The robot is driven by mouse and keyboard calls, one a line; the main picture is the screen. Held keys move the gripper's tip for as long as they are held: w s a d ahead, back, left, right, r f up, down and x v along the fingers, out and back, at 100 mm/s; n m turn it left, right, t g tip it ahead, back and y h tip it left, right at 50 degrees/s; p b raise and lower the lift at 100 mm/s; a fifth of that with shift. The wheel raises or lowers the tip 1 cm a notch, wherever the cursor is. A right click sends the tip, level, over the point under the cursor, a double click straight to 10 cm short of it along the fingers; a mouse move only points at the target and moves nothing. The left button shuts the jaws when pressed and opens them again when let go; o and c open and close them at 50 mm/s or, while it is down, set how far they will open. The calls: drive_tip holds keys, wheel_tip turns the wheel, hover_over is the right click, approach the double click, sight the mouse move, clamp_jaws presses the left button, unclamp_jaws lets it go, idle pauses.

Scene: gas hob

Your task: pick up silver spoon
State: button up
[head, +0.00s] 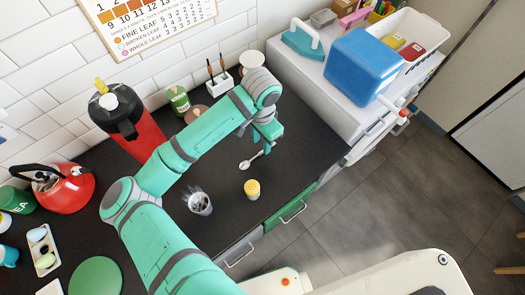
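The silver spoon (251,160) lies on the dark countertop (308,150), right of the middle of the head view. Its bowl is toward the lower left and its handle runs up toward my gripper (270,143). My gripper points down just above and right of the spoon's handle end. The fingers are small and partly hidden by the arm in this view. I cannot tell whether they are open or touch the spoon.
A yellow-topped jar (252,188) stands in front of the spoon. A glass with dark contents (200,204) stands to its left. A red dispenser (137,134) and a red kettle (66,189) are further left. A white cabinet with a blue box (356,66) stands at right.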

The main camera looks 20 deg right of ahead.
drive_tip(key=shift+d+f, duration=0.2)
drive_tip(key=shift+f, duration=0.95)
drive_tip(key=shift+d+f, duration=0.15)
drive_tip(key=shift+f, duration=1)
drive_tip(key=shift+w+a, duration=0.1)
clamp_jaws()
drive_tip(key=shift+r, duration=0.15)
drive_tip(key=shift+r, duration=0.55)
drive_tip(key=s+d+r, duration=0.4)
drive_tip(key=s+r, duration=0.7)
drive_tip(key=s, duration=0.2)
drive_tip(key=shift+s+r, duration=0.15)
drive_tip(key=shift+r, duration=0.2)
